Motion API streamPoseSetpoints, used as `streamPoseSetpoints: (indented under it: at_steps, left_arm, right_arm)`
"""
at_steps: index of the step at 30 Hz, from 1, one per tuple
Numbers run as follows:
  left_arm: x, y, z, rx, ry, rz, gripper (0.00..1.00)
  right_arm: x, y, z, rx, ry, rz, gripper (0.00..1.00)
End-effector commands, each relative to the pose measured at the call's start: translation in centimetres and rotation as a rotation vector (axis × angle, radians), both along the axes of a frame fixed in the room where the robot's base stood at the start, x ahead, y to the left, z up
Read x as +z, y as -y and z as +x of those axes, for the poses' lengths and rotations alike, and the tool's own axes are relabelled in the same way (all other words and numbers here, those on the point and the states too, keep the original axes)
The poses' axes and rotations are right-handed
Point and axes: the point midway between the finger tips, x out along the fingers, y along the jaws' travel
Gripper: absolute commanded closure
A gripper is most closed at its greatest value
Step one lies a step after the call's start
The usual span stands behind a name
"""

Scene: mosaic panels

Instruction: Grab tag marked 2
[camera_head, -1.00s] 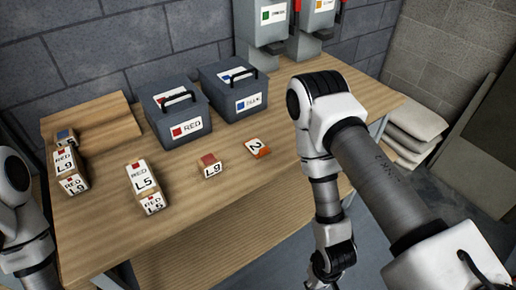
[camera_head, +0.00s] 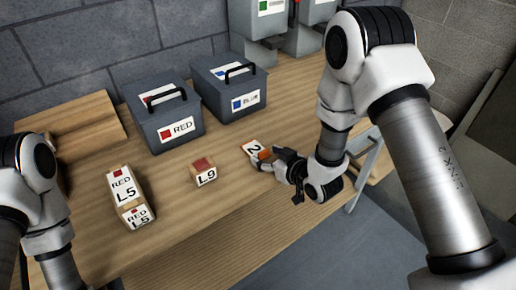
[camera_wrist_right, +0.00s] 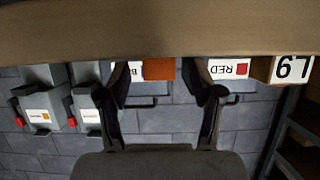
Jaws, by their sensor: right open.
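The tag marked 2 (camera_head: 254,148) lies on the wooden table, with a white face and an orange end. My right gripper (camera_head: 277,161) is open at the orange end, on the tag's right side.
A RED box (camera_head: 163,116) and a BLUE box (camera_head: 229,87) stand behind. The table's front right is clear.

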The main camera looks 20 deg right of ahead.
Motion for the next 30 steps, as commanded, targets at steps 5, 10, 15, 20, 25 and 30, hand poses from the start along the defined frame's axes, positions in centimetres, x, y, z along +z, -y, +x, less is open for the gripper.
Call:
streamPoseSetpoints:
  at_steps: [5,10,15,20,25,30]
  left_arm:
    - [0.34,0.00,-0.01,0.000,0.000,0.000,1.00]
    - [0.27,0.00,-0.02,0.000,-0.001,0.000,1.00]
    - [0.27,0.00,-0.02,0.000,0.000,0.000,1.00]
    - [0.26,0.00,-0.02,0.000,0.000,0.000,1.00]
    - [0.24,0.00,-0.02,0.000,0.000,0.000,1.00]
    - [-0.03,0.00,-0.02,0.000,0.000,0.000,1.00]
  right_arm:
    - [-0.59,-0.40,1.39,-0.003,0.000,0.001,0.34]
    - [-0.65,-0.36,1.34,-0.004,-0.001,0.000,0.41]
    - [-0.67,-0.35,1.32,-0.004,-0.002,0.001,0.80]
    - [-0.68,-0.35,1.30,-0.004,-0.002,0.001,0.80]
    - [-0.65,-0.35,1.29,-0.004,-0.003,0.000,0.80]
    - [0.24,-0.35,1.33,-0.004,-0.001,0.000,0.82]
